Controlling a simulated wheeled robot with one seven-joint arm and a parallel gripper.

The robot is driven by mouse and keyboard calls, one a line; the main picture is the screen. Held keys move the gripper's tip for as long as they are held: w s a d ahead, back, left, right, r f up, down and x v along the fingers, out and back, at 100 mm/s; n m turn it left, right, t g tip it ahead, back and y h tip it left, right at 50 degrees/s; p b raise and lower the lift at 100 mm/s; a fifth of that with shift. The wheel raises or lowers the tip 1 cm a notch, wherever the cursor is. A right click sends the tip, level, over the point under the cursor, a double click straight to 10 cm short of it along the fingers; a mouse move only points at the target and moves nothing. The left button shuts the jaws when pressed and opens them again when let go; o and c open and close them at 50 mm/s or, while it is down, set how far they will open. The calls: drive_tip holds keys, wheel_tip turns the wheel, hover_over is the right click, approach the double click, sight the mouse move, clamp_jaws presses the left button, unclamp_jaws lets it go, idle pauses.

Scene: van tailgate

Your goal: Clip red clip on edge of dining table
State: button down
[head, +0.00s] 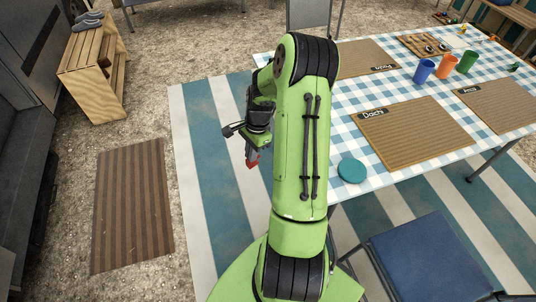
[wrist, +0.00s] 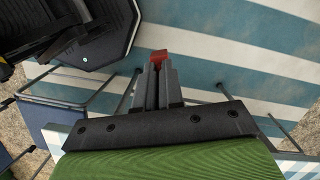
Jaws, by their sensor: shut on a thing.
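The red clip (wrist: 159,57) is at the tips of my gripper (wrist: 160,72) in the wrist view, and the jaws are shut on it. In the head view the red clip (head: 252,158) hangs below my gripper (head: 251,146), in the air over the striped rug and left of the table. The dining table (head: 345,110) has a blue and white checked cloth. Its near left edge is partly hidden behind my green arm. The clip appears apart from the table edge.
Brown placemats (head: 415,132), a teal disc (head: 351,170) and coloured cups (head: 446,67) lie or stand on the table. A blue chair (head: 425,262) stands at the near side. A wooden shelf (head: 92,70) stands at the left. The rug (head: 205,130) left of the table is clear.

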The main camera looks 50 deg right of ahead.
drive_tip(key=s+d+m+b, duration=0.2)
drive_tip(key=s+d+m, duration=0.2)
drive_tip(key=s+d, duration=0.3)
drive_tip(key=shift+s+d+f+t+b, duration=0.35)
drive_tip(key=shift+s+d+f, duration=0.1)
drive_tip(key=shift+d, duration=1.45)
drive_tip(key=shift+d+p, duration=0.15)
drive_tip(key=shift+p, duration=0.15)
drive_tip(key=shift+s+d, duration=0.4)
drive_tip(key=shift+d, duration=0.15)
drive_tip(key=shift+s+d+p, duration=0.35)
drive_tip(key=shift+d+p, duration=0.2)
drive_tip(key=shift+d, duration=0.15)
drive_tip(key=shift+s+d, duration=0.35)
drive_tip(key=shift+d, duration=0.15)
